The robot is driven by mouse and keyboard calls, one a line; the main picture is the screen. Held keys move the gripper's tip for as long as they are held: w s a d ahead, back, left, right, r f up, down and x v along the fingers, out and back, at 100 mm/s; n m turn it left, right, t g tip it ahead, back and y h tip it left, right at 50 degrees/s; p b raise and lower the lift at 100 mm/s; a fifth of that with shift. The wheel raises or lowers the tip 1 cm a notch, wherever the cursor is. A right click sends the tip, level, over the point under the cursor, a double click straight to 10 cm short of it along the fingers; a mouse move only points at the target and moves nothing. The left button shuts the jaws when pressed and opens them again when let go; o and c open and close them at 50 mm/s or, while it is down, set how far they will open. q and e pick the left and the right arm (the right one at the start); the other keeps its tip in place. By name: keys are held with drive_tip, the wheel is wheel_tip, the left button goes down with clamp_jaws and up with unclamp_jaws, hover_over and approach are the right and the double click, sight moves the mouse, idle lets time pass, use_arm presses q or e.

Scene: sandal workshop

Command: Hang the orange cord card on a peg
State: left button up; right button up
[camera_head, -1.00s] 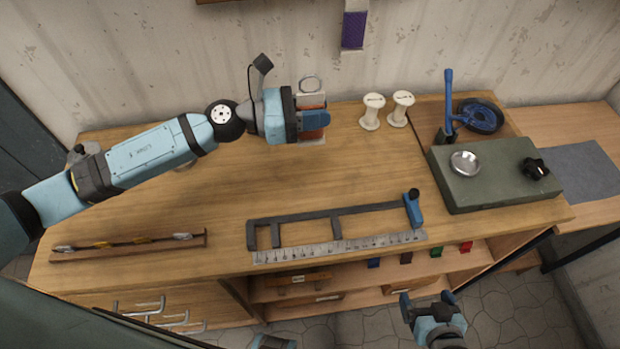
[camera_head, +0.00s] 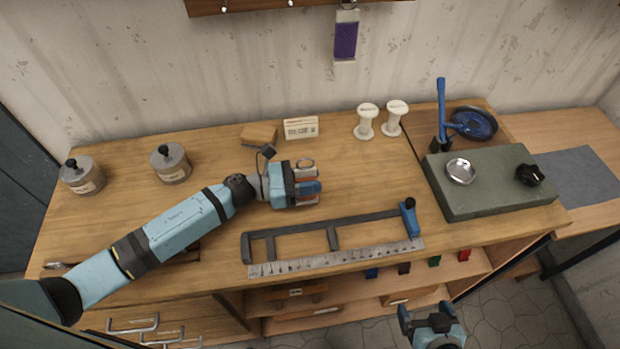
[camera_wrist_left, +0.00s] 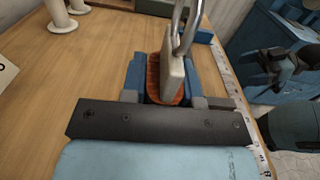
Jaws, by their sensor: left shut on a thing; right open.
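My left gripper (camera_head: 312,188) is shut on the orange cord card (camera_wrist_left: 153,78), above the middle of the bench. In the left wrist view, the card stands edge-on between the fingers, with orange cord around a pale board and a metal ring (camera_wrist_left: 187,25) at its top. In the head view the gripper hides most of the card. A dark wooden peg rail (camera_head: 255,8) is on the wall at the top edge, with pale peg tips showing. A purple cord card (camera_head: 345,40) hangs at its right part. My right gripper (camera_head: 426,311) is open and empty in front of the bench.
A metal ruler (camera_head: 340,258) and a dark frame (camera_head: 290,229) lie near the front edge. Two white spools (camera_head: 366,122), a small labelled box (camera_head: 300,128) and a brown block (camera_head: 259,134) stand at the back. Two lidded pots (camera_head: 171,164) are left; a green block (camera_head: 492,180) is right.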

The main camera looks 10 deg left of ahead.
use_arm(q)
drive_tip(key=shift+f+b, duration=0.25)
drive_tip(key=shift+b, duration=0.1)
drive_tip(key=o, duration=0.9)
drive_tip(key=shift+r, duration=0.1)
drive_tip(key=shift+o, duration=0.2)
drive_tip(key=shift+r, duration=0.1)
drive_tip(key=shift+r+p, duration=0.25)
drive_tip(key=shift+p, duration=0.3)
drive_tip(key=b+v, duration=0.1)
drive_tip(key=v, duration=0.2)
drive_tip(key=b+v, duration=0.1)
drive_tip(key=v, duration=0.3)
drive_tip(key=b+v, duration=0.1)
drive_tip(key=v, duration=0.3)
drive_tip(key=shift+f+b, duration=0.3)
drive_tip(key=shift+s+a+r, duration=0.15)
drive_tip(key=shift+a, duration=0.4)
